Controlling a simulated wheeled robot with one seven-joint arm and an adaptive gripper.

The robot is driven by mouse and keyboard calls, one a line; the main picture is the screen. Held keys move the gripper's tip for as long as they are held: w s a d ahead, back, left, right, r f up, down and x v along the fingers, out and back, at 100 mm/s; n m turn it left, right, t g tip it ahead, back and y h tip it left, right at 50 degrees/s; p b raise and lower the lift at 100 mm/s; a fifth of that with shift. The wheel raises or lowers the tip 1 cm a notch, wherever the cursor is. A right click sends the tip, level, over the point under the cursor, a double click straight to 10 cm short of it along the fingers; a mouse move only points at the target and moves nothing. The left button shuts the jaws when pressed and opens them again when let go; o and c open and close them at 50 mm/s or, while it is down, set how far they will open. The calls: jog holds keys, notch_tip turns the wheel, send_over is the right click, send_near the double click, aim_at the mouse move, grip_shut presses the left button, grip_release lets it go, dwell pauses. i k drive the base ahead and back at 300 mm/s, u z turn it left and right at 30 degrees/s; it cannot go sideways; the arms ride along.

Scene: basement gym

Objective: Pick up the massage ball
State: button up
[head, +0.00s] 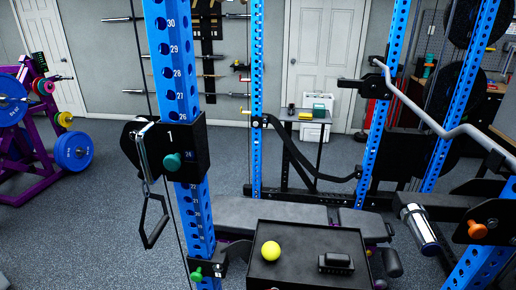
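A round yellow ball (271,250), which I take to be the massage ball, rests on the left part of a black tray-like surface (308,238) at the bottom middle of the head view. Nothing touches the ball and its top and sides are in plain sight. My gripper does not show in this view.
A small black object (336,263) lies right of the ball on the same surface. A blue rack post (178,80) with a black handle (154,218) stands to the left. A bench (240,212) is behind; a bent bar (425,110) and rack parts crowd the right.

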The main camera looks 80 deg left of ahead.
aim_at(271, 250)
jog(key=z, duration=1.7)
jog(key=i, duration=0.65)
jog(key=u, duration=4.6)
jog(key=i, duration=0.5)
jog(key=z, duration=0.1)
